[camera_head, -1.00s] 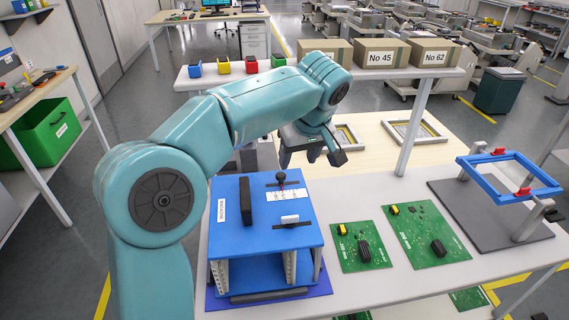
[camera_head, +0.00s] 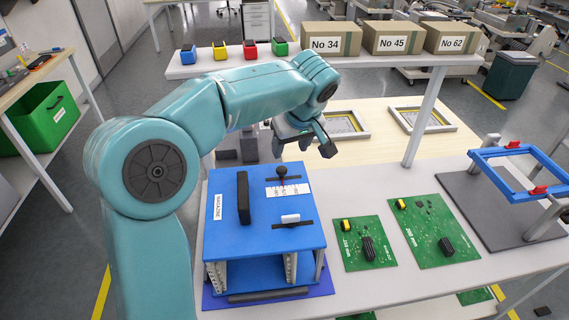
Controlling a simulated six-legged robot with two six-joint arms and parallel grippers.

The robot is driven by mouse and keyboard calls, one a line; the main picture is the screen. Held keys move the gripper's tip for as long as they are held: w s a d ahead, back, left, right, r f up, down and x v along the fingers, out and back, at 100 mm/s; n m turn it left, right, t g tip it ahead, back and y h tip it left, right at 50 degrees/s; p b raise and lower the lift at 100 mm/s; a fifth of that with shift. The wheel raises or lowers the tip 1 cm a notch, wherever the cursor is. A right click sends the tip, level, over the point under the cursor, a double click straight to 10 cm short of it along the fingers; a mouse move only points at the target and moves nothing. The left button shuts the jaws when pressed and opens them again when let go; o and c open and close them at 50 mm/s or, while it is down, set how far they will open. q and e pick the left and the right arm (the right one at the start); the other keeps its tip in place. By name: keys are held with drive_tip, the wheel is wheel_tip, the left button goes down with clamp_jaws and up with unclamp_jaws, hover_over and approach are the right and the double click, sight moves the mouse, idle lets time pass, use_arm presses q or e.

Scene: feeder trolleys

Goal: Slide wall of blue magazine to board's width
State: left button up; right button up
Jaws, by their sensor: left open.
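The blue magazine (camera_head: 225,233) stands on the table in front of me on a dark blue base. Its top carries a black handle, a white scale strip (camera_head: 288,190) with a red pointer, a black knob (camera_head: 281,171) and a white block (camera_head: 291,218) in a slot. A slotted wall (camera_head: 291,266) shows at its front opening. Two green boards, a smaller one (camera_head: 350,257) and a larger one (camera_head: 420,226), lie flat to its right. My left gripper (camera_head: 309,147) is open and empty, above and behind the knob, apart from it. My right gripper is not in view.
A blue frame (camera_head: 507,188) with red clips stands on a grey plate at the right. Several small coloured bins and numbered boxes (camera_head: 391,38) stand on the shelf behind. Grey frames (camera_head: 347,123) lie beyond the magazine. A green crate (camera_head: 45,117) is at the left.

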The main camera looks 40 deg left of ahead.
sight(282, 169)
use_arm(q)
drive_tip(key=x, duration=0.9)
drive_tip(key=shift+a+f+p, duration=0.15)
drive_tip(key=shift+f+p, duration=0.05)
drive_tip(key=shift+p, duration=0.15)
drive_tip(key=shift+s+a+f, duration=0.15)
drive_tip(key=shift+s, duration=0.1)
drive_tip(key=shift+w, duration=0.1)
